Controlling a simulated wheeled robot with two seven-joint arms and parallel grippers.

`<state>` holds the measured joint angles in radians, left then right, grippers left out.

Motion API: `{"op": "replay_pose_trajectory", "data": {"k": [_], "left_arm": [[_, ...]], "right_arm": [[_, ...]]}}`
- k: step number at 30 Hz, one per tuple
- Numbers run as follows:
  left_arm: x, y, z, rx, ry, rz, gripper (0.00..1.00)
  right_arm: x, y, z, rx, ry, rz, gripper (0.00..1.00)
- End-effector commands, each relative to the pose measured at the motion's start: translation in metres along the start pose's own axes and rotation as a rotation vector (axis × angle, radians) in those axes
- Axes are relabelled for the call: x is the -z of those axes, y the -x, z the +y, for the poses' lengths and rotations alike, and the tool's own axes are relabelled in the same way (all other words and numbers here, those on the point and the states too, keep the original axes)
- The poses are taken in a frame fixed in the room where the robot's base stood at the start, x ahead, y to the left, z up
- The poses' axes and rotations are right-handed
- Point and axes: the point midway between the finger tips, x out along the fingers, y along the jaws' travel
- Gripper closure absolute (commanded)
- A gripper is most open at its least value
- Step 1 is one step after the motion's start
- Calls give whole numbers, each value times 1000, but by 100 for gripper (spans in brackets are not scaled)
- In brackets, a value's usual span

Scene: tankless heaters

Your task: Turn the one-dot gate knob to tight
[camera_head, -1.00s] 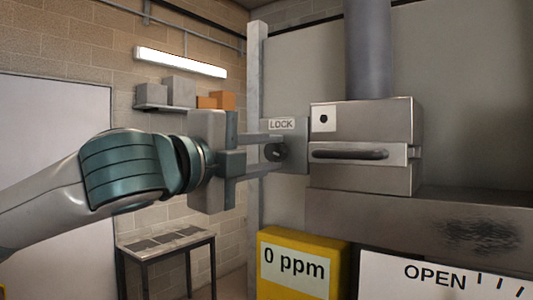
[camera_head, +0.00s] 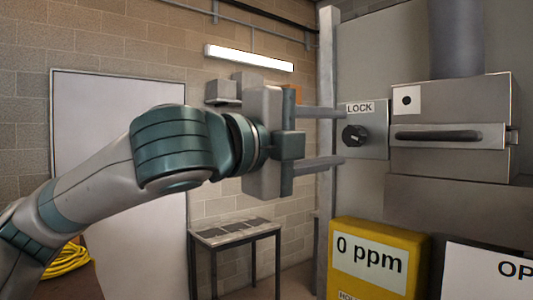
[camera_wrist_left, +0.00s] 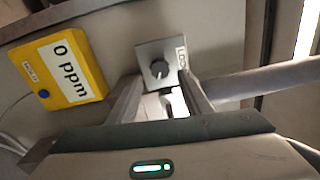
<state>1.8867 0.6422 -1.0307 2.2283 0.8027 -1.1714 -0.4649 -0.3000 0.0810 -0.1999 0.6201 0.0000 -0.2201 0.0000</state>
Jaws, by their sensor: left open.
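The one-dot gate box (camera_head: 450,112) is a grey metal housing with a white one-dot label (camera_head: 406,99) and a dark horizontal handle (camera_head: 438,135). Beside it on the left is a plate marked LOCK with a round black knob (camera_head: 354,135). The knob also shows in the left wrist view (camera_wrist_left: 159,68), beyond the fingertips. My left gripper (camera_head: 340,138) is open and empty, its two fingers pointing at the knob and, as far as I can tell, apart from it. It shows in the wrist view too (camera_wrist_left: 163,92). My right gripper is not in view.
A yellow box reading 0 ppm (camera_head: 375,262) is mounted below the LOCK plate. A white OPEN sign (camera_head: 480,272) is at lower right. A grey upright post (camera_head: 328,60) stands left of the plate. A small table (camera_head: 237,233) stands behind my arm.

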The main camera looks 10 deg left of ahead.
Motion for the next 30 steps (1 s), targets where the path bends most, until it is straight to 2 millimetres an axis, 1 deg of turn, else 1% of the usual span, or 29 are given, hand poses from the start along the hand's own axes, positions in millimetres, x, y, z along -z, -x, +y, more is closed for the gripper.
{"op": "replay_pose_trajectory", "data": {"k": [1,6,12,16,22,30], "left_arm": [[0,11,3,4,-2,-1,55],[0,46,4,4,-3,-1,55],[0,86,3,3,-2,-1,55],[0,108,3,2,-3,-1,55],[0,127,2,0,-2,1,55],[0,131,1,-1,-1,1,55]], "right_arm": [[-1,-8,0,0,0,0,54],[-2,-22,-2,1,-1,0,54],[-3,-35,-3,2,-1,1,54],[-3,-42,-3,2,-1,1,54],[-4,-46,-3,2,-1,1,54],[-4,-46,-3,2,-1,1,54]]}}
